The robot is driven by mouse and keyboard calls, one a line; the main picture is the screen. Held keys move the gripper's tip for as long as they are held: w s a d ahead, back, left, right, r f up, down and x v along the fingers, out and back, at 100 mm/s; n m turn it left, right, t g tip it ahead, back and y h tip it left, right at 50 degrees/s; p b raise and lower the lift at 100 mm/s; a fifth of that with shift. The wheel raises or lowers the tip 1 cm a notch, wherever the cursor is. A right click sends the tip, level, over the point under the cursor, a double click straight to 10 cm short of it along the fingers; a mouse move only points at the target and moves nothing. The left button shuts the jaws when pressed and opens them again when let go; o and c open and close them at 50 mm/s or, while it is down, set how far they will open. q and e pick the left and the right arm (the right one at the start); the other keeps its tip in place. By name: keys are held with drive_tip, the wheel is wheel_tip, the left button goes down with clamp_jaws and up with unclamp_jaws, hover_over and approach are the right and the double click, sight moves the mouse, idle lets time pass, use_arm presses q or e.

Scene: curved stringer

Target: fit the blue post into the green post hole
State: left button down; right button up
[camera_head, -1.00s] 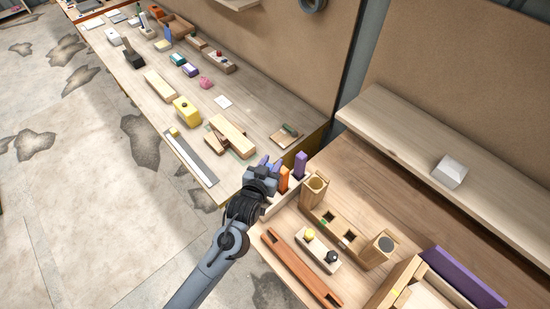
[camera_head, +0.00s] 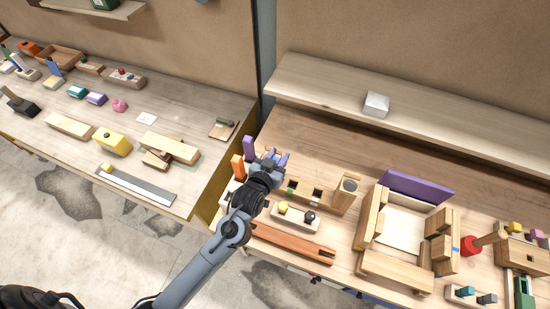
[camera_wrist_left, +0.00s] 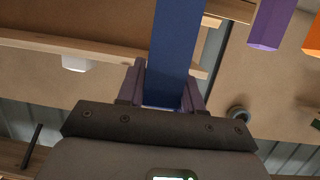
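My left gripper (camera_head: 277,160) is above the workbench. In the left wrist view its fingers are shut around a long blue post (camera_wrist_left: 173,50). In the head view the post is mostly hidden by the gripper. A wooden block with square holes lies just right of and below the gripper; a small green mark (camera_head: 291,190) is beside its left visible hole, which looks empty. The block's left end is hidden behind my arm. My right gripper is not in view.
An orange post (camera_head: 237,167) and a purple post (camera_head: 249,148) stand left of the gripper. A round-holed wooden block (camera_head: 346,193) stands to the right. A white knob holder (camera_head: 296,216) and reddish rail (camera_head: 294,243) lie in front. A shelf (camera_head: 420,107) runs behind.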

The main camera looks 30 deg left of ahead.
use_arm(q)
drive_tip(key=w+d+r+p, duration=0.1)
drive_tip(key=w+d+r, duration=0.1)
drive_tip(key=w+d, duration=0.2)
drive_tip(key=shift+w+n+y+p, duration=0.3)
drive_tip(key=shift+w+y, duration=0.1)
drive_tip(key=shift+w, duration=0.6)
drive_tip(key=shift+d+f, duration=0.1)
drive_tip(key=shift+f, duration=0.05)
drive_tip(key=shift+n, duration=0.3)
drive_tip(key=shift+f+b, duration=2.3)
drive_tip(key=shift+f, duration=0.45)
drive_tip(key=shift+p, duration=0.8)
